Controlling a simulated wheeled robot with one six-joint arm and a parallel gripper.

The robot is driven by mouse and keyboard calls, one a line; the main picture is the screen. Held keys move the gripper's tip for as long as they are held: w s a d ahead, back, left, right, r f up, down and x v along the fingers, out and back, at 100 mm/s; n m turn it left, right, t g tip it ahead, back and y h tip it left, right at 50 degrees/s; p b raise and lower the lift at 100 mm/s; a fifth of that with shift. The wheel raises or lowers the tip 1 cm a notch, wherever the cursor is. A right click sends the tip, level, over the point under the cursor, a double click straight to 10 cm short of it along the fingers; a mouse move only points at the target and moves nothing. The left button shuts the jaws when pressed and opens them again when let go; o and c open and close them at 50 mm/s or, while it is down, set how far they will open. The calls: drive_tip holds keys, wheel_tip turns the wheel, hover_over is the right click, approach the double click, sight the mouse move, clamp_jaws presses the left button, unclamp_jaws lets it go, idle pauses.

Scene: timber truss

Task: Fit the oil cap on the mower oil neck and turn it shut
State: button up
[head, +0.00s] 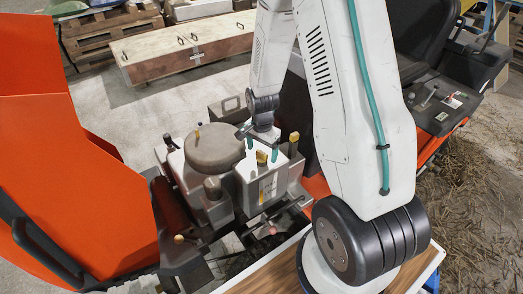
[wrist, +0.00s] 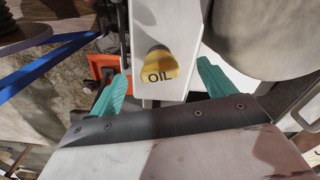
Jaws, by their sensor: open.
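The yellow oil cap, marked OIL, lies between my fingertips in the wrist view (wrist: 158,65). It is over a pale, flat surface. In the head view a small yellow piece, likely this cap (head: 261,157), shows by my gripper (head: 262,149) on the pale block of the mower engine. My gripper (wrist: 163,76) is open, with one green finger on each side of the cap and visible gaps between. I cannot tell whether the cap rests on the block or sits on a neck; the oil neck cannot be made out.
The round engine cover (head: 214,148) stands just left of my gripper. A yellow-topped post (head: 294,139) rises close on its right. The raised orange hood (head: 75,180) is at left and the black seat (head: 425,40) at upper right. A long wooden crate (head: 185,45) lies behind.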

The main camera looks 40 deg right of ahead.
sight(262, 153)
drive_tip(key=shift+r, duration=2.85)
drive_tip(key=shift+s+a+n, duration=0.1)
drive_tip(key=shift+s+n, duration=0.15)
drive_tip(key=shift+n, duration=0.15)
drive_tip(key=s+a+r+n, duration=0.3)
drive_tip(key=s+r+n, duration=0.1)
drive_tip(key=s+r, duration=0.3)
drive_tip(key=s+a+r+n+t, duration=0.1)
drive_tip(key=s+a+r+n, duration=0.2)
drive_tip(key=s+r+n, duration=0.2)
drive_tip(key=s+a+r+n, duration=0.4)
drive_tip(key=s+r, duration=0.7)
drive_tip(key=r, duration=0.4)
drive_tip(key=shift+s+r+n, duration=0.2)
drive_tip(key=shift+r+n, duration=0.1)
drive_tip(key=shift+r, duration=0.05)
drive_tip(key=shift+a, duration=0.1)
